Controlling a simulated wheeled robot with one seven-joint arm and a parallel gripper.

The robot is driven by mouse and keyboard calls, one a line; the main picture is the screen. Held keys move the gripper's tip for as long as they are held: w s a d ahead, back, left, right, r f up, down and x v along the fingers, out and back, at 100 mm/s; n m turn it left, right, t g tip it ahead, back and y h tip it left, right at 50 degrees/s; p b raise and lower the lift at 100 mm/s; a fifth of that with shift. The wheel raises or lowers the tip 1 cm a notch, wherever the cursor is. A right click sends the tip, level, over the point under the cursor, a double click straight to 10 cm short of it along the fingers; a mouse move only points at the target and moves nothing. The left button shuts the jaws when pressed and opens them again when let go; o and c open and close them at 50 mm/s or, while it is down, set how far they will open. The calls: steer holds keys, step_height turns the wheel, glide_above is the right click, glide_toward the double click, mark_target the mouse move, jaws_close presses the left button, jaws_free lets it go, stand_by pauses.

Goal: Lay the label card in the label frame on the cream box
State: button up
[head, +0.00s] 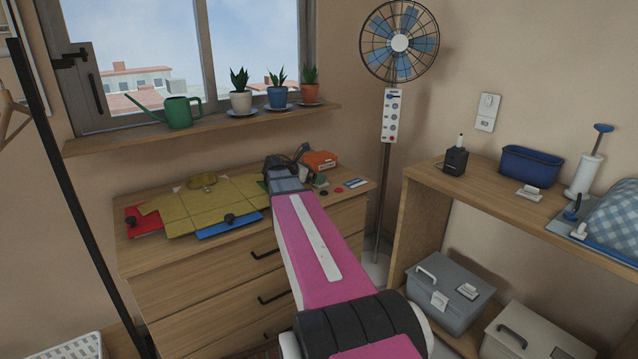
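My gripper (296,160) is at the far end of my pink arm, over the back of the wooden dresser's top. Its dark fingers are small and partly hidden by the arm, so I cannot tell whether they are open or hold anything. A small blue-and-white card (356,183), which may be the label card, lies flat on the dresser to the right of my gripper. The cream box (535,335) is at the lower right, cut off by the picture's bottom edge.
The dresser (205,287) also carries a folding board (190,208), an orange box (320,160) and small discs. A grey box (452,290) stands left of the cream box. A wooden shelf (470,191) overhangs them. A fan (399,43) stands between dresser and shelf.

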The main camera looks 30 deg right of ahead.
steer(key=x, duration=0.4)
steer(key=shift+w+d+f, duration=0.2)
steer(key=shift+d+f, duration=0.05)
steer(key=c, duration=0.8)
